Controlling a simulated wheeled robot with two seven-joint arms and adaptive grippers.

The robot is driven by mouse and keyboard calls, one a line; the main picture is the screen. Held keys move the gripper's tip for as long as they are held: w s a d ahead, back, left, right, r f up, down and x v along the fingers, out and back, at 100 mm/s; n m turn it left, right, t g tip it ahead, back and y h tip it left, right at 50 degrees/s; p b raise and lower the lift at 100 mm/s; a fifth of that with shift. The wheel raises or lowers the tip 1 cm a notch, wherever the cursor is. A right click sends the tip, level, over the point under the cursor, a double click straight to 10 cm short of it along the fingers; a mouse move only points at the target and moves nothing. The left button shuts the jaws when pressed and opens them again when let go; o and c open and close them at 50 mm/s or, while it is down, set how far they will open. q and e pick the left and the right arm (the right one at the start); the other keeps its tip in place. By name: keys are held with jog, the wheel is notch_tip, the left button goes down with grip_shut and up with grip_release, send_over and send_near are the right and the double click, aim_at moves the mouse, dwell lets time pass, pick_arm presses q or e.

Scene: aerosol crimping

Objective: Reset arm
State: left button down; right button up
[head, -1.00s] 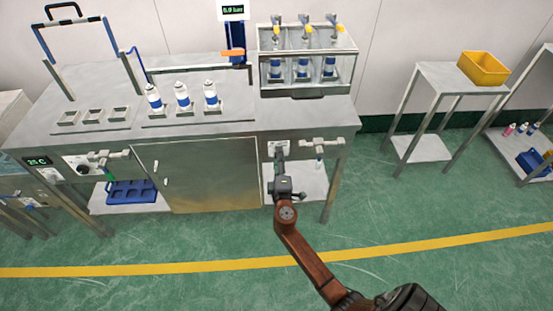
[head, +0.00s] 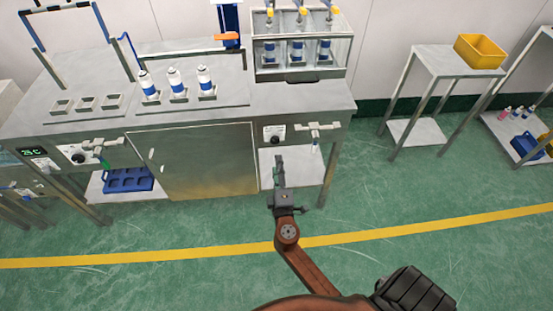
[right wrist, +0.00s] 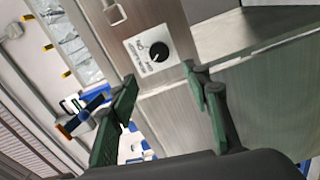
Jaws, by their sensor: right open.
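My right gripper (head: 279,172) is in front of the metal workbench (head: 200,124), near the open space to the right of the cabinet door. It is apart from the bench front and empty. In the right wrist view its two green-padded fingers (right wrist: 162,88) stand apart with nothing between them. A black dial on a white plate (head: 274,133) is on the bench front above the gripper. The dial plate also shows in the right wrist view (right wrist: 147,50), beyond the fingers. My left gripper is not in view.
Several blue-and-white cans, such as this one (head: 176,86), stand on the bench. A clear-walled case (head: 300,50) stands at its back right. A valve handle (head: 316,128) sticks out of the front. A yellow bin (head: 479,51) is on a side table. The green floor in front is clear.

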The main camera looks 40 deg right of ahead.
jog(key=shift+s+a, duration=0.15)
jog(key=shift+s, duration=0.05)
dwell(0.4)
